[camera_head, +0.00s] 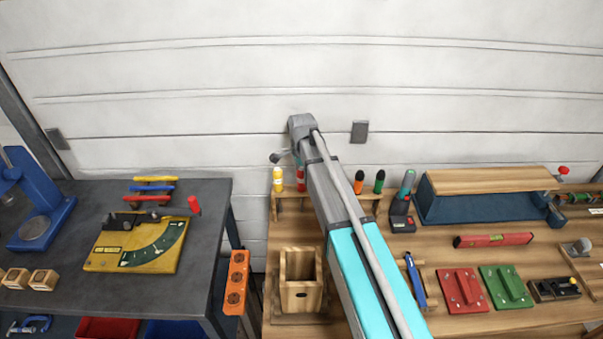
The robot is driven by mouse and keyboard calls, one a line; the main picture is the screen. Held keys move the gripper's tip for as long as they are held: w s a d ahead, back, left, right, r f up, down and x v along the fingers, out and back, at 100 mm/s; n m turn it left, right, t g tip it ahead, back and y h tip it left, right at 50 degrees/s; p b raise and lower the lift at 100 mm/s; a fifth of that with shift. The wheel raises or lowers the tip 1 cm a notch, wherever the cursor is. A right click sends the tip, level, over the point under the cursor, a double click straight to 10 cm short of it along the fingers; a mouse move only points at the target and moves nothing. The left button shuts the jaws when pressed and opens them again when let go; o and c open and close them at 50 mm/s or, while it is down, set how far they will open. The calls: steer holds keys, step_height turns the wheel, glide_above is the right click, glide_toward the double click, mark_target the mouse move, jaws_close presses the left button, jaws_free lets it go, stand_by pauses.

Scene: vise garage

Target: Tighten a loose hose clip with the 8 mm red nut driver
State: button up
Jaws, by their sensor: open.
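A rack (350,190) at the back of the wooden bench holds several upright drivers. The red-handled driver (299,180) stands near its left end, partly covered by my arm. Only a small dark part of my gripper (281,156) shows, left of my arm's far end and just above the red handle in the picture; the rest is hidden. Nothing shows held in it. I cannot make out a hose clip for sure; small red and green fittings (580,198) lie at the far right.
A wooden box (300,282) stands at the bench's front left. Red (462,290) and green (506,287) plates and a red level (493,240) lie right. A dark table (60,290) with a blue press (40,205) and yellow gauge board (135,245) is left, across a gap.

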steer(key=shift+f+b, duration=0.6)
steer(key=shift+f, duration=0.25)
jaws_close()
steer(key=c, duration=0.7)
jaws_free()
jaws_close()
step_height(320, 180, up, 14)
steer(key=p, duration=1.4)
steer(key=shift+r, duration=0.2)
stand_by(0.5)
